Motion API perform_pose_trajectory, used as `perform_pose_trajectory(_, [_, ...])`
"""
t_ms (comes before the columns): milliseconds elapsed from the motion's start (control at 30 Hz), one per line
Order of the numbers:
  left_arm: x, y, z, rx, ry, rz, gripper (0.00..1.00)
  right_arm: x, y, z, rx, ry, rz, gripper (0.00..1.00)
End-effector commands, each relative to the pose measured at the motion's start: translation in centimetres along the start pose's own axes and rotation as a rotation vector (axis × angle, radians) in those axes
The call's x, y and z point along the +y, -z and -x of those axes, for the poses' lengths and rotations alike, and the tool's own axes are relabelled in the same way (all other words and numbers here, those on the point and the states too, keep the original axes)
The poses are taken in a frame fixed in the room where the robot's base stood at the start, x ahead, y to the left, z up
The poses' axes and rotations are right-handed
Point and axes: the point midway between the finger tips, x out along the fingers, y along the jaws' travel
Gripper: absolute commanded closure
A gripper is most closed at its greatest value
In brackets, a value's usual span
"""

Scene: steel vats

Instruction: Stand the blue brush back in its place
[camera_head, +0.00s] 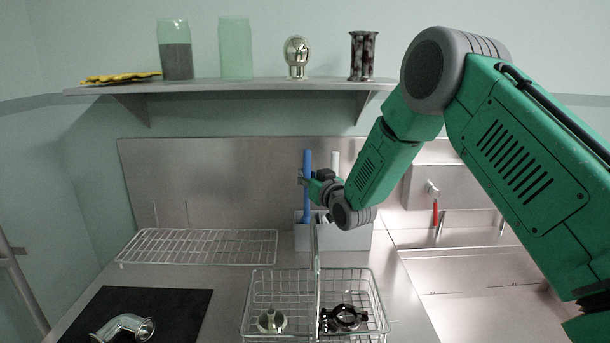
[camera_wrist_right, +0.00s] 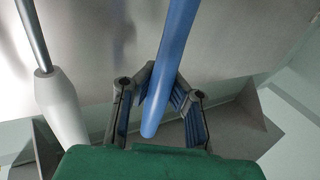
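The blue brush (camera_head: 307,165) stands about upright at the back of the counter. My right gripper (camera_head: 304,178) is at its handle. In the right wrist view the blue handle (camera_wrist_right: 172,45) passes between the fingers of my right gripper (camera_wrist_right: 164,76), which look closed around it, its rounded end free. The grey holder box (camera_head: 345,238) stands against the steel backsplash. The brush's lower end overlaps the box's top edge; I cannot tell whether it is inside. A white-handled brush (camera_head: 335,163) stands at the box and shows in the wrist view (camera_wrist_right: 62,105). My left gripper is not in view.
A wire basket (camera_head: 262,290) holding metal fittings stands in front of the box. A wire rack (camera_head: 200,247) and a black mat (camera_head: 170,305) with a pipe elbow lie left. A wall shelf (camera_head: 225,85) with jars hangs above. The sink (camera_head: 475,270) is right.

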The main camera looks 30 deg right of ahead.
Motion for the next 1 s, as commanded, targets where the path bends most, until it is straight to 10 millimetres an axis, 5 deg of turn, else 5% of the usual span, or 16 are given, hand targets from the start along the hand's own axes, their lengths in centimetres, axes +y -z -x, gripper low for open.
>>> perform_pose_trajectory(600, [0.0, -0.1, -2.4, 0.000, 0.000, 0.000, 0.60, 0.0, -3.2, 0.1, 0.001, 0.000, 0.000, 1.00])
perform_pose_trajectory(900, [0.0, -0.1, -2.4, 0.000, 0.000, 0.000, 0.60, 0.0, -3.2, 0.1, 0.001, 0.000, 0.000, 1.00])
perform_pose_trajectory(1000, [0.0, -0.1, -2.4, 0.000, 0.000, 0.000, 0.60, 0.0, -3.2, 0.1, 0.001, 0.000, 0.000, 0.71])
